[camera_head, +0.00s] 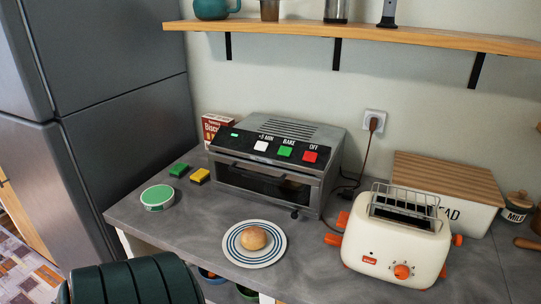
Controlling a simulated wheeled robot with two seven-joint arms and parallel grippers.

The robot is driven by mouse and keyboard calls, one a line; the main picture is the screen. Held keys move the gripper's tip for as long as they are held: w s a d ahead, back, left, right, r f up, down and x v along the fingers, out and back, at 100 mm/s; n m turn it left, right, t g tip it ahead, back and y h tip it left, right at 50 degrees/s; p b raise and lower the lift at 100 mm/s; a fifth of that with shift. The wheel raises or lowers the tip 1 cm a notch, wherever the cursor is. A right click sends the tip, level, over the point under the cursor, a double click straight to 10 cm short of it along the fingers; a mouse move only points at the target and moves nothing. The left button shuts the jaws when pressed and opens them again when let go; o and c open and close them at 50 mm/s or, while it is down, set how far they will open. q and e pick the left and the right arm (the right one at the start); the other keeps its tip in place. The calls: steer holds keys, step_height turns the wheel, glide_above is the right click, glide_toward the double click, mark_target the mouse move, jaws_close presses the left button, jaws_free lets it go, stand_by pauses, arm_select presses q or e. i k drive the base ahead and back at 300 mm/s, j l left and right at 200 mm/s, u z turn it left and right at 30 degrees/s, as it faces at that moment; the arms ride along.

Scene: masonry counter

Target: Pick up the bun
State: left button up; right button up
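The bun (253,238) is small, round and golden brown. It sits on a white plate with blue rings (235,255), near the front edge of the grey counter. The plate lies in front of the toaster oven and left of the toaster. Neither of my grippers shows in the head view, and nothing touches the bun.
A toaster oven (245,182) stands behind the plate, and a cream toaster (358,243) stands to the right. A green-lidded tub (158,197) and two sponges are left. A dark green ribbed object (135,284) rises at the lower left. A shelf (350,32) hangs above.

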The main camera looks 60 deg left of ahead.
mark_target(255, 238)
steer(key=u, duration=1.9)
